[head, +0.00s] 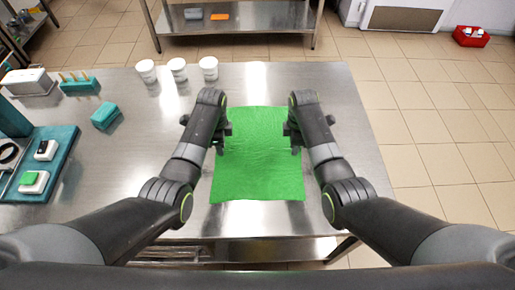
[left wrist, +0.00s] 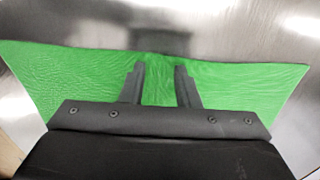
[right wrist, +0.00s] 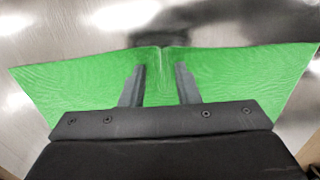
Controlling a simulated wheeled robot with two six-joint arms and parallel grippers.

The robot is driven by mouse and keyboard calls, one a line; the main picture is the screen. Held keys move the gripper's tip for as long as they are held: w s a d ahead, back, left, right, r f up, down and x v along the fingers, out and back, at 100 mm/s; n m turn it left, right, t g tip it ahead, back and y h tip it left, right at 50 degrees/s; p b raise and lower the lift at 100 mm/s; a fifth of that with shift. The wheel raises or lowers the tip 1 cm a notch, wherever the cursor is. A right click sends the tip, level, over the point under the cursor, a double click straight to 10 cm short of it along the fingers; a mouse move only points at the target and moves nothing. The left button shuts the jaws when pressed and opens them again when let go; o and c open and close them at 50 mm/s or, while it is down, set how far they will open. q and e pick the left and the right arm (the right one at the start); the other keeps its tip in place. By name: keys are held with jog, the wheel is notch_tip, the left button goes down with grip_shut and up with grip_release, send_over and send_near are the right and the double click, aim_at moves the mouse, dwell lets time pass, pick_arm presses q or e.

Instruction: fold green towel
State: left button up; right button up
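The green towel (head: 258,170) lies spread out, roughly rectangular, on the steel table. My left gripper (head: 222,138) is at the towel's left edge and my right gripper (head: 294,138) is at its right edge, both above the towel's middle in the head view. In the left wrist view, the left fingers (left wrist: 160,78) stand apart over the towel, with a slight pucker at the edge just past the tips. In the right wrist view, the right fingers (right wrist: 160,75) also stand apart, with a small ridge of cloth between and beyond them. My arms hide parts of the towel's sides.
Three white cups (head: 178,68) stand at the table's back edge. A teal block (head: 105,116), a teal rack (head: 78,84) and a teal tray (head: 60,150) are on the left. The table (head: 330,85) is bare behind the towel.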

pick_arm(q)
grip_shut()
pick_arm(e)
grip_shut()
pick_arm(q)
jog(key=shift+r, duration=0.15)
pick_arm(e)
jog(key=shift+r, duration=0.15)
